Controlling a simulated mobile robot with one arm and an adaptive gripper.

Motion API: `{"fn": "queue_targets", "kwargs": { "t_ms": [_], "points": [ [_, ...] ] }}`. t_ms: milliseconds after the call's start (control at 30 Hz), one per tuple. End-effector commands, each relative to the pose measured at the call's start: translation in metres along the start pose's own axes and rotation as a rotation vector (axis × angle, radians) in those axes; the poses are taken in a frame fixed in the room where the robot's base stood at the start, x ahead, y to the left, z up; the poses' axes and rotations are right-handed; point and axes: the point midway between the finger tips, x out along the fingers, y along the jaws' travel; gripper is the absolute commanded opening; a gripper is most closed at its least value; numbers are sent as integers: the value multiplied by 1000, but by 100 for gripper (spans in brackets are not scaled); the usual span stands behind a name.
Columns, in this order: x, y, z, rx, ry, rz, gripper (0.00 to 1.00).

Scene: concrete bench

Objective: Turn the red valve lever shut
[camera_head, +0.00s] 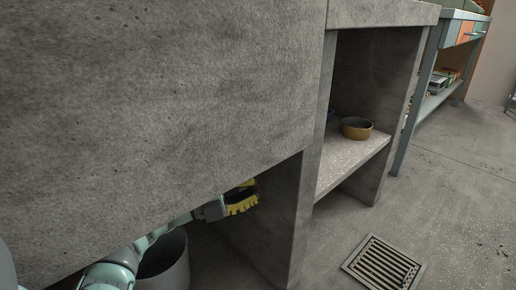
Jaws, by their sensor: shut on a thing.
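My gripper (242,198), with yellow and dark fingers, reaches into the opening under the concrete bench (170,90). It is low, close to the left side of the concrete upright, and partly covered by the bench's lower edge. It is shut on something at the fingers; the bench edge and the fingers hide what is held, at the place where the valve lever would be. No red of the valve lever shows in this view.
A grey round bin (165,268) stands under the bench beside my arm. A concrete upright (285,215) bounds the opening on the right. A yellow-brown bowl (356,128) sits on the shelf (345,165) beyond. A floor drain grate (384,264) lies in open floor at right.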

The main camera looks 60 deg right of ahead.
Motion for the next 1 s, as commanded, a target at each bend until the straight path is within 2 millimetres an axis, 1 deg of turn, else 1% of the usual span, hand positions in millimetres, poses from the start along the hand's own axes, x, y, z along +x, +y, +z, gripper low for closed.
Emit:
{"fn": "queue_targets", "kwargs": {
  "t_ms": [33,200,500,867,900,1000],
  "points": [
    [0,7,0,23,0,21,0],
    [0,11,1,93,-2,48,0],
    [0,13,1,145,-2,68,0],
    [0,12,1,147,-1,67,0],
    [0,12,1,147,0,66,19],
    [0,12,1,147,0,65,30]
  ]
}}
